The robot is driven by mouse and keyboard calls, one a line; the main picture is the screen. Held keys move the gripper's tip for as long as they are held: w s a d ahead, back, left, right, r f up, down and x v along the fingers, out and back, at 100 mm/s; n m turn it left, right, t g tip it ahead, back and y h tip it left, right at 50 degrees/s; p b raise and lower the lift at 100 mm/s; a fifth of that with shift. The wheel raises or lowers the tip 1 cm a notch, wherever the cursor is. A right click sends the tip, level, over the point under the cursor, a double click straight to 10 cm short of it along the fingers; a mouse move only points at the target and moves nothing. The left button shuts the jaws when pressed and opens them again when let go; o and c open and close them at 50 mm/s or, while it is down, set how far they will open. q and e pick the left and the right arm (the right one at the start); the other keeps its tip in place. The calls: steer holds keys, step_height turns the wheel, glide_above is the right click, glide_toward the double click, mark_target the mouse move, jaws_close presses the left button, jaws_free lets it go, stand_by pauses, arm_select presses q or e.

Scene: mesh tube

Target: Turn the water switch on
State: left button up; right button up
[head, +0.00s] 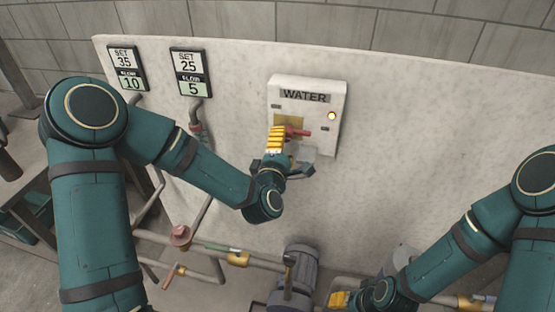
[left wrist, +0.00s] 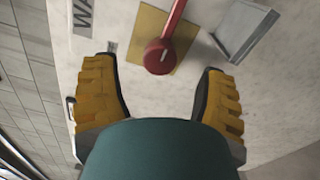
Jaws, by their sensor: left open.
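The white WATER box (head: 305,97) is mounted on the pale wall panel. Its red lever (head: 299,132) points to the right in the head view, over a yellow plate (head: 290,121). My left gripper (head: 285,148) is at the box front, partly covering the lever and plate. In the left wrist view, the open left gripper (left wrist: 155,75) has a yellow-padded finger on each side. The lever's round red end (left wrist: 159,57) lies between them, with no visible contact. My right gripper (head: 342,300) is low at the bottom edge, partly hidden, so its opening cannot be told.
A small yellow lamp (head: 332,116) glows on the box. A grey angled plate (left wrist: 246,30) stands beside the lever in the left wrist view. SET 35 (head: 124,60) and SET 25 (head: 188,63) signs hang at left. Pipes (head: 205,254) and a grey motor (head: 298,275) lie below.

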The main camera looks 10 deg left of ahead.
arm_select(q)
steer(key=s, duration=0.7)
steer(key=shift+s, duration=0.1)
steer(key=s+d+f+m+g+h, duration=0.25)
steer(key=f+m+g, duration=0.2)
steer(key=f, duration=0.45)
steer(key=s+d+f+m+g+h, duration=0.1)
steer(key=s+d+f+m+g, duration=0.2)
steer(key=f+m, duration=0.4)
steer(key=s+a+f+m+g, duration=0.2)
steer(key=s+f+m+g, duration=0.5)
steer(key=s+f, duration=0.5)
steer(key=shift+s+a+f+g, duration=0.25)
steer(key=shift+s+f+g, duration=0.1)
steer(key=shift+g, duration=0.6)
steer(key=shift+w, duration=0.1)
